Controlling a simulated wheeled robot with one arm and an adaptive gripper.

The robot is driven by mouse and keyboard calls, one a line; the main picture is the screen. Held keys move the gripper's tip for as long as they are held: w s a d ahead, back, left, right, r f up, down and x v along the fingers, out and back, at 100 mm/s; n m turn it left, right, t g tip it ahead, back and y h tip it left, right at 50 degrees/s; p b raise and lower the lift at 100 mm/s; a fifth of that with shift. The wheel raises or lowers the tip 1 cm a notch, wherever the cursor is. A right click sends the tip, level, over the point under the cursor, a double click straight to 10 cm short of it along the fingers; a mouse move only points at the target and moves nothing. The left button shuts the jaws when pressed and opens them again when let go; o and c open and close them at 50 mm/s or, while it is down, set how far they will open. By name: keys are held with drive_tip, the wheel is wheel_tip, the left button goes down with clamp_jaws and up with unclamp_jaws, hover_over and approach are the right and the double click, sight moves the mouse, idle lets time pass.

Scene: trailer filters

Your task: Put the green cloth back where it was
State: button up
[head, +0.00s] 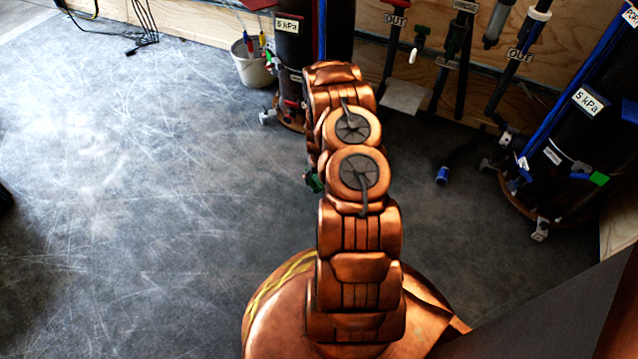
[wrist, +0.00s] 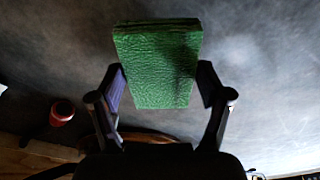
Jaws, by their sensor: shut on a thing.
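The green cloth (wrist: 157,65) is a folded, textured block in the middle of the wrist view. My gripper (wrist: 160,84) has one dark finger on each side of it and is shut on it. Dark grey floor shows behind the cloth. In the head view my copper-coloured arm hides most of the gripper. A small dark green patch (head: 314,182) shows at the arm's left side, and I cannot tell for sure that it is the cloth.
Black cylinders labelled 5 kPa stand at the back (head: 293,60) and right (head: 575,135). A white bucket (head: 253,68) holds coloured-handled tools. Pipes with OUT labels (head: 396,20) line the wooden wall. A blue-ended fitting (head: 442,175) lies near the right cylinder. The left floor (head: 110,180) is clear.

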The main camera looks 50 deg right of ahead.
drive_tip(key=shift+d+f, duration=0.1)
drive_tip(key=shift+d, duration=0.25)
drive_tip(key=shift+w+f+b, duration=0.1)
drive_tip(key=shift+f+b, duration=1.2)
drive_tip(key=shift+f, duration=0.35)
drive_tip(key=shift+a+f, duration=0.1)
drive_tip(key=shift+f, duration=0.05)
drive_tip(key=o, duration=1)
